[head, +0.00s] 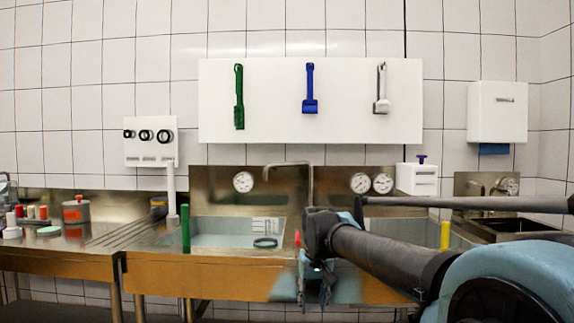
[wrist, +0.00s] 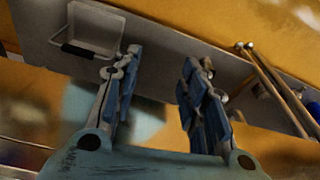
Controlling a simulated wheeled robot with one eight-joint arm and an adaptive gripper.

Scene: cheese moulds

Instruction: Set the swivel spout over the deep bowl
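The swivel spout (head: 288,164) is a thin metal tube at the back of the sink counter in the head view. It rises between the two bowls and its arm points left, its downturned end above the back of the left bowl (head: 222,241). The right bowl is mostly hidden behind my arm, and I cannot tell which bowl is deeper. My gripper (head: 314,287) hangs low in front of the counter's front edge, well below the spout and apart from it. In the wrist view my gripper (wrist: 160,60) has its two fingers spread with nothing between them.
A green rod (head: 185,228) stands at the left bowl and a yellow rod (head: 445,235) at the right. A black ring (head: 265,242) lies in the left bowl. A white box (head: 416,179) stands behind the right bowl. Brushes hang on the wall board (head: 270,90).

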